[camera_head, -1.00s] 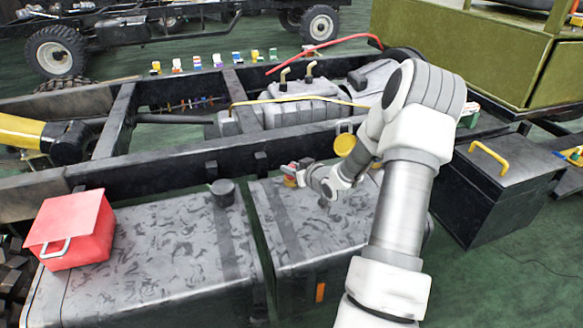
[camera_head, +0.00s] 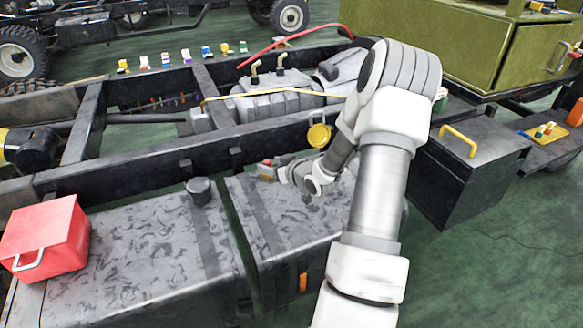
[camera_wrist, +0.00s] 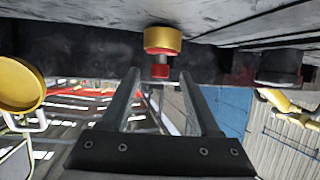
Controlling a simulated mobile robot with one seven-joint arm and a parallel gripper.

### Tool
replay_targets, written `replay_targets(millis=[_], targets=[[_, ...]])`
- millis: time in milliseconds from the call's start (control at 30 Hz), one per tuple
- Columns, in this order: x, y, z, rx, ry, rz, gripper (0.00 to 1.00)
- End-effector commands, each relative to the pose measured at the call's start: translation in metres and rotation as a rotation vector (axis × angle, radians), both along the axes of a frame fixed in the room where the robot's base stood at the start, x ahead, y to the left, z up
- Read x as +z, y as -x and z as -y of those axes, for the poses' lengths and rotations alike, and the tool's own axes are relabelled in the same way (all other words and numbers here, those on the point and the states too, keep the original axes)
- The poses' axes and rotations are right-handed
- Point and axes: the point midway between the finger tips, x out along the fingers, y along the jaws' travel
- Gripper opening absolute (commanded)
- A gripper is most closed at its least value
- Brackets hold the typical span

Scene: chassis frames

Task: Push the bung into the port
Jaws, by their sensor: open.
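A gold round collar (camera_wrist: 162,40) with a short grey stem and a red end piece (camera_wrist: 160,71) shows in the wrist view. The red piece looks like the bung and the gold collar like the port, with a small gap spanned by the stem; how deep the bung sits I cannot tell. My gripper (camera_wrist: 160,75) is open, its fingertips on either side of the red piece, with space on both sides. In the head view my gripper (camera_head: 272,170) is small, near a red and yellow spot by the chassis rail.
A yellow round disc (camera_head: 319,135) stands by the rail, near my arm. A black round cap (camera_head: 199,190) sits on the grey tank (camera_head: 150,235). A red box (camera_head: 45,240) is at left, a black box with a yellow handle (camera_head: 470,165) at right. Dark rail (camera_head: 130,165) runs behind.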

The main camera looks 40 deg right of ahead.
Motion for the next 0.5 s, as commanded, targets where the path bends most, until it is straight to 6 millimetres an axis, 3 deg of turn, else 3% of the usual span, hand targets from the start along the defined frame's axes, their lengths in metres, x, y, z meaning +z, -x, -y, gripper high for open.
replay_targets(millis=[300, 500], targets=[[0.035, 0.075, 0.0, -0.003, 0.001, -0.001, 0.63], [0.049, 0.111, -0.001, -0.002, 0.0, -0.001, 0.63]])
